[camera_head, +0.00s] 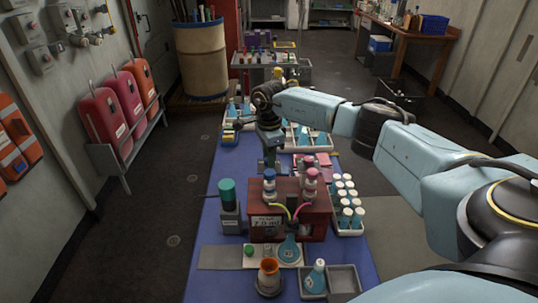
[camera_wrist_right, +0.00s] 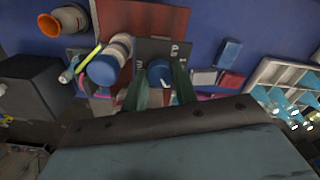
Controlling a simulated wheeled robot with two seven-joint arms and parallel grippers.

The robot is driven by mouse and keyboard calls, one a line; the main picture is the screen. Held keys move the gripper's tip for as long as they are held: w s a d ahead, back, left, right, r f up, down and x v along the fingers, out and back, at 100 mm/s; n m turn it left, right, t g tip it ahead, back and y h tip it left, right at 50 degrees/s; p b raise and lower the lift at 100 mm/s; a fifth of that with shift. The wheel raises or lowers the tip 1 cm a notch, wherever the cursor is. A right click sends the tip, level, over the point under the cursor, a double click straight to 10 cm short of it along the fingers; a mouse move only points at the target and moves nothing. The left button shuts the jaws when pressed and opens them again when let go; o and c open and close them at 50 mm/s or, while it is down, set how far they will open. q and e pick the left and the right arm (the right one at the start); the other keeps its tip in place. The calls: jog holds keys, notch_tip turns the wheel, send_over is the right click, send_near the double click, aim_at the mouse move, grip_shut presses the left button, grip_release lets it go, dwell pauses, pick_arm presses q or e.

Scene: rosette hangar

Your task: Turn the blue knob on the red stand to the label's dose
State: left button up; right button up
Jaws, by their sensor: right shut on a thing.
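The red stand (camera_head: 316,222) stands mid-table in the head view, with a white label (camera_head: 266,222) on its front; its print is too small to read surely. Bottles with blue and pink caps stand on top. My right gripper (camera_head: 270,163) reaches down behind the stand, its fingertips hidden there. In the right wrist view the blue knob (camera_wrist_right: 160,70) sits on a dark plate with white marks (camera_wrist_right: 172,48), beside the red stand. My right fingers are on either side of the knob and shut on it. The knob's setting cannot be read. My left gripper is not in view.
A green-topped grey device (camera_head: 229,205) stands left of the stand, and a rack of white-capped vials (camera_head: 346,205) right. An orange-rimmed cup (camera_head: 269,270) and blue flasks (camera_head: 315,278) are in front. Trays (camera_head: 300,135) fill the table behind.

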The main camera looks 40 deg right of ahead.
jog(key=shift+d+m, duration=0.1)
jog(key=shift+m, duration=0.5)
jog(key=shift+r, duration=0.1)
jog(key=o, duration=1)
jog(key=shift+c, duration=0.2)
notch_tip(320, 180, up, 13)
jog(key=shift+r, duration=0.15)
